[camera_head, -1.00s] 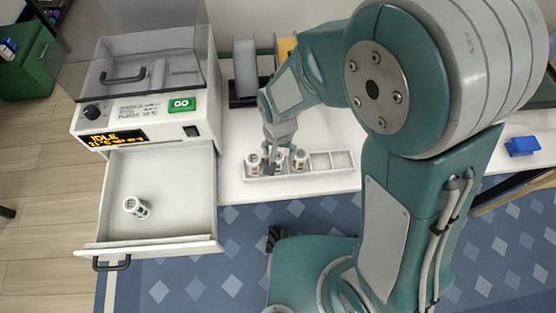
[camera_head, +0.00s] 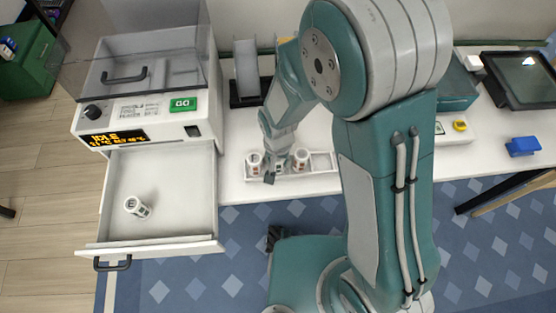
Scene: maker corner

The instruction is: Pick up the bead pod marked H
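Three small white pods with coloured bands stand in a white rack (camera_head: 322,164) on the table: a left pod (camera_head: 254,163), a middle pod (camera_head: 279,167) and a right pod (camera_head: 301,158). Another pod (camera_head: 137,207) is in the open drawer. The letters on the pods are too small to read, so I cannot tell which is H. My gripper (camera_head: 274,170) points down at the rack, at the middle pod, with a dark fingertip between the left and middle pods. The other finger is mostly hidden, and I cannot tell whether it grips the pod.
The machine (camera_head: 150,120) at left shows IDLE, and its drawer (camera_head: 160,240) is pulled out. A grey holder (camera_head: 247,75) stands behind the rack. A blue object (camera_head: 523,146), a yellow item (camera_head: 460,125) and a tablet (camera_head: 525,78) lie at right.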

